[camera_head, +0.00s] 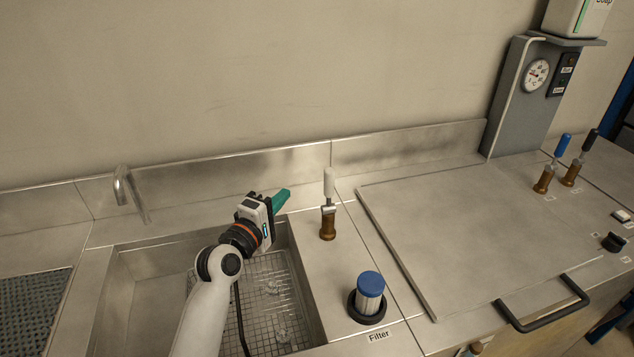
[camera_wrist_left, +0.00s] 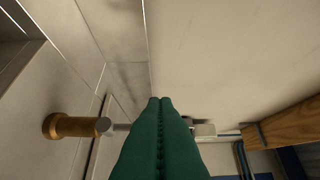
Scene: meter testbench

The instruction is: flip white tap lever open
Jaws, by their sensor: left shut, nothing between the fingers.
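The white tap lever (camera_head: 328,183) stands upright on its brass-coloured valve body (camera_head: 328,224), on the steel strip to the right of the sink. My left gripper (camera_head: 284,198) has green fingers and is shut and empty. It is to the left of the lever in the head view, with a visible gap between them. In the left wrist view the shut fingers (camera_wrist_left: 160,103) point ahead, and the brass valve body (camera_wrist_left: 72,126) lies to their left. The fingers hide part of the tap's lever there. My right gripper is in neither view.
A blue-capped filter (camera_head: 370,286) stands in front of the tap. The sink (camera_head: 140,290) with a wire rack is under my left arm. A flat steel lid (camera_head: 470,230) with a black handle (camera_head: 545,310) is at the right. Blue (camera_head: 562,146) and black (camera_head: 589,140) tap levers stand further right.

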